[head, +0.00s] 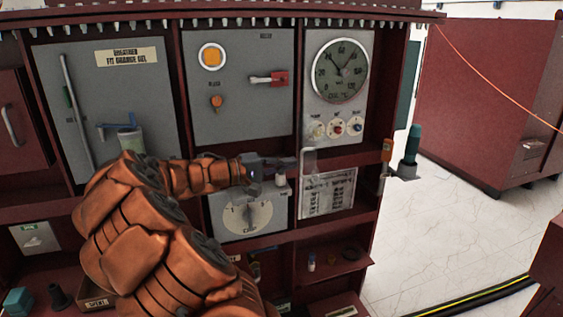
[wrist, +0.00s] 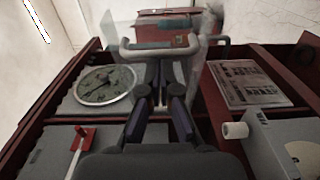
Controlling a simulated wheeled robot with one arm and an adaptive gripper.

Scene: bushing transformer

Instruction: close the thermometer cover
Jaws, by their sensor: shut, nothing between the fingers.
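The thermometer (head: 340,68) is a round dark dial with a pale rim on a grey panel at the upper right of the cabinet; it also shows at the left of the wrist view (wrist: 103,85). A pale bar handle (wrist: 160,47) crosses in front of my fingertips in the wrist view, beside a faint see-through sheet that looks like the cover, swung out from the dial. In the head view a pale translucent piece (head: 309,161) stands below the dial. My gripper (head: 290,165) is shut and empty close to it; whether they touch is unclear. The wrist view shows its fingers (wrist: 162,70) together.
Three small knobs (head: 338,128) sit under the dial. A red-handled switch (head: 272,78) is to the left, a rotary dial (head: 248,215) below my gripper and a printed plate (head: 328,192) to the right. Shelves project below. Open floor (head: 450,230) lies to the right.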

